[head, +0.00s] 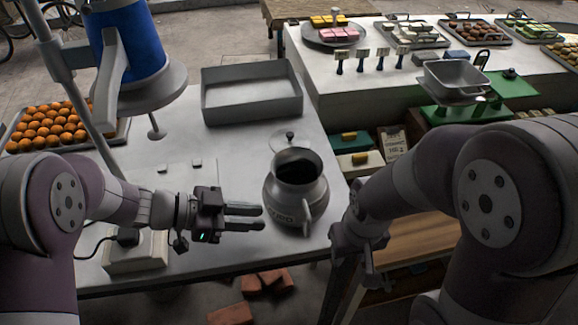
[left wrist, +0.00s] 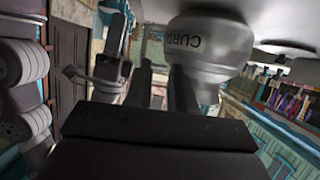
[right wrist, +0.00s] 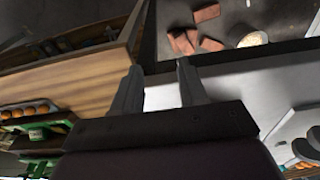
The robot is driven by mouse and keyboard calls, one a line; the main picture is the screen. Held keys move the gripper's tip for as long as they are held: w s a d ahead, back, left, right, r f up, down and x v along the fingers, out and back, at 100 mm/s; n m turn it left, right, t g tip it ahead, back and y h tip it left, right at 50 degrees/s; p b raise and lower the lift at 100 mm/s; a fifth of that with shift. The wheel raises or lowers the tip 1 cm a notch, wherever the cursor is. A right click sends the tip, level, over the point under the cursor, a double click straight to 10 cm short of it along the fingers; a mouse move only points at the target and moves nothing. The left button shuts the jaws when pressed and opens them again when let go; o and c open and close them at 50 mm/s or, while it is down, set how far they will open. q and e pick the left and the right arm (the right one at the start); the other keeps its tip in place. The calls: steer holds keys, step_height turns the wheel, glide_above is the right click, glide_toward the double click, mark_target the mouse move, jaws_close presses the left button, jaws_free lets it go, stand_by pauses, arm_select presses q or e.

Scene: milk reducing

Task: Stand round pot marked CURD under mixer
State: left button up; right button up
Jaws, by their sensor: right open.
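The round grey metal pot (head: 296,198) stands upright near the right edge of the steel table, its dark mouth open upward. Its CURD lettering (left wrist: 186,41) shows clearly in the left wrist view. The mixer has a blue motor (head: 135,45) on a slanted post at the left, with a short stirrer (head: 155,131) hanging below its round plate. My left gripper (head: 262,217) is open, fingers pointing right, just left of the pot; contact is unclear. My right gripper (right wrist: 158,85) is open and empty, off the table's right edge, pointing down.
A round lid (head: 289,138) lies behind the pot. An empty grey tray (head: 250,103) sits at the back. A white box (head: 135,258) with a black knob is at front left. A tray of orange balls (head: 118,132) is far left. A scale (head: 447,112) stands right.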

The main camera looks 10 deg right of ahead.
mark_target(306, 231)
arm_select(q)
steer(key=p+x, duration=0.1)
steer(key=x, duration=0.2)
steer(key=s+p+x, duration=0.1)
steer(key=x, duration=0.3)
steer(key=s+p+x, duration=0.1)
steer(key=x, duration=0.3)
steer(key=shift+d+r, duration=0.25)
steer(key=shift+d, duration=0.1)
steer(key=shift+s+d, duration=0.25)
steer(key=shift+s, duration=0.25)
steer(key=shift+w, duration=0.15)
jaws_close()
steer(key=shift+w+a+f, duration=0.1)
arm_select(e)
steer(key=s+r, duration=0.1)
steer(key=r, duration=0.1)
steer(key=s+r, duration=0.1)
steer(key=shift+s+r, duration=0.35)
steer(key=shift+r, duration=0.05)
